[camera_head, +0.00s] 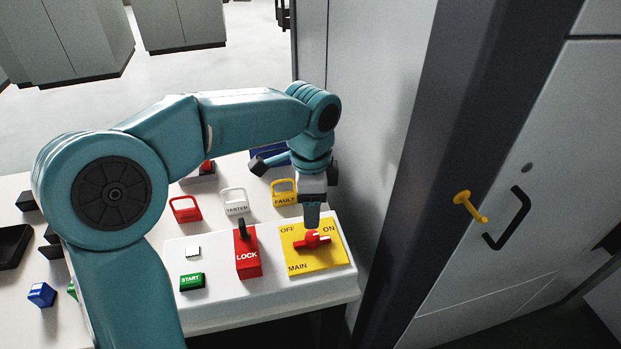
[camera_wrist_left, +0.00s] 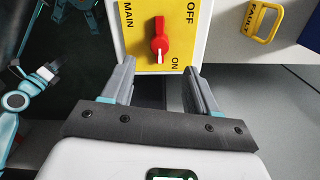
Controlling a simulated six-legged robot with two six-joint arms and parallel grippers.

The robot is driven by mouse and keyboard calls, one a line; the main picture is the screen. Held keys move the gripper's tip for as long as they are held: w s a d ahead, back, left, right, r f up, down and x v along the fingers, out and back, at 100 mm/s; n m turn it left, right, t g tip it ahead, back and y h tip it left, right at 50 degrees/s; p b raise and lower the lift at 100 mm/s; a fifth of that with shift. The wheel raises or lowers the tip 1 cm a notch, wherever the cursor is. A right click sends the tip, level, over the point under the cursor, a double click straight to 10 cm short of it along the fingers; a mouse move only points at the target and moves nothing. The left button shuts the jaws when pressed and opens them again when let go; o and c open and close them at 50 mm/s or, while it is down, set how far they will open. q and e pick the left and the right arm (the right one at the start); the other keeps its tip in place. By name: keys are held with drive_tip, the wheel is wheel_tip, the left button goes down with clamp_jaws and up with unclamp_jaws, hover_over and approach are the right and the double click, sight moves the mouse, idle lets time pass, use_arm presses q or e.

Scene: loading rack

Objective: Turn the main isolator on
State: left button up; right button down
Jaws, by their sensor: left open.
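The main isolator is a yellow plate (camera_head: 330,258) marked OFF, ON and MAIN, on a white raised panel; it also shows in the wrist view (camera_wrist_left: 140,42). Its red knob (camera_head: 316,241) sits in the middle. In the wrist view the knob (camera_wrist_left: 159,40) has a pale-marked end pointing to the ON side, just beside the word. My left gripper (camera_head: 311,222) is right over the knob, pointing down. In the wrist view its open fingers (camera_wrist_left: 160,78) stand apart with nothing between their tips; whether they touch the knob is unclear.
Beside the plate are a red LOCK block (camera_head: 247,264) with a black lever and a green START button (camera_head: 191,282). Red, white and yellow FAULT (camera_head: 284,193) padlock-shaped tags lie behind. A cabinet door with a black handle (camera_head: 512,220) and yellow peg (camera_head: 468,205) stands right.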

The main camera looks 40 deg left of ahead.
use_arm(q)
wheel_tip(320, 180, up, 7)
drive_tip(key=shift+r, duration=0.2)
drive_tip(key=shift+f, duration=0.1)
idle(0.5)
